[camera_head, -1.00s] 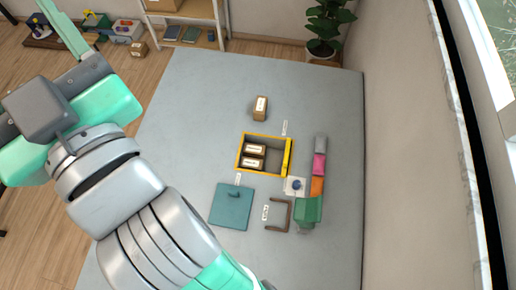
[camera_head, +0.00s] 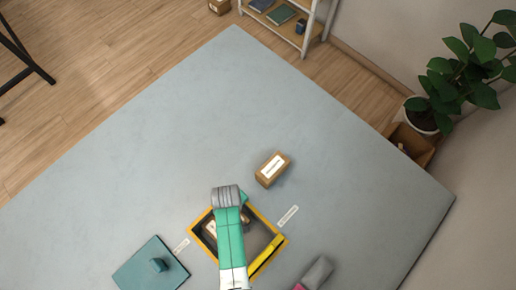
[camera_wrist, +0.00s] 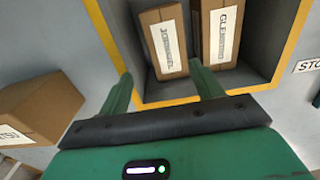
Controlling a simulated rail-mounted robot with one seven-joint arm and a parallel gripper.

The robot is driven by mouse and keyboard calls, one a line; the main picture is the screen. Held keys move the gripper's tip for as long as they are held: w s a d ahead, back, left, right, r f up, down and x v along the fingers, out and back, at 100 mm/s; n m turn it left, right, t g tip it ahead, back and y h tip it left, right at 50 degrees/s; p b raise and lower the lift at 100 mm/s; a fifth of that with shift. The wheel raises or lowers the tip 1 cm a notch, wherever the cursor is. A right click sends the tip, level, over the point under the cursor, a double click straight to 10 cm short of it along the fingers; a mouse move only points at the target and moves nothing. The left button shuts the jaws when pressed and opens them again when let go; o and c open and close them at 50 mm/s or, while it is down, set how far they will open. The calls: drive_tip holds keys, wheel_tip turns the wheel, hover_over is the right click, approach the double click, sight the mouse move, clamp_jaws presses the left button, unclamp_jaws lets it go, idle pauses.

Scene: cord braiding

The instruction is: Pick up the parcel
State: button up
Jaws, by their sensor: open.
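One brown parcel (camera_head: 272,169) with a white label lies on the grey surface just outside the yellow-rimmed box (camera_head: 263,258). It also shows at the left of the wrist view (camera_wrist: 40,108). Two more labelled parcels stand side by side inside the box in the wrist view, a left one (camera_wrist: 164,42) and a right one (camera_wrist: 216,32). My gripper (camera_wrist: 161,76) is open and empty, its green fingers pointing toward the box's near edge and the left inside parcel. In the head view my arm covers part of the box and hides the fingers.
A teal lid (camera_head: 150,268) with a knob lies left of the box. A white label strip (camera_head: 288,216) lies at its right, and a grey block (camera_head: 317,271) is at the bottom. A potted plant (camera_head: 440,95) and a shelf (camera_head: 285,28) stand beyond. The surface's upper left is clear.

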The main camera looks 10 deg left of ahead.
drive_tip(key=shift+s+f, duration=0.15)
drive_tip(key=shift+s, duration=0.05)
drive_tip(key=shift+s+a+f, duration=0.2)
drive_tip(key=shift+s+a, duration=0.05)
drive_tip(key=shift+a, duration=0.05)
wheel_tip(320, 180, down, 2)
drive_tip(key=shift+s+a+f+b, duration=0.1)
drive_tip(key=shift+s+b, duration=0.05)
drive_tip(key=shift+b, duration=0.4)
wheel_tip(320, 180, down, 5)
drive_tip(key=b, duration=0.2)
drive_tip(key=shift+f+b, duration=0.1)
drive_tip(key=shift+b, duration=0.25)
drive_tip(key=c, duration=0.8)
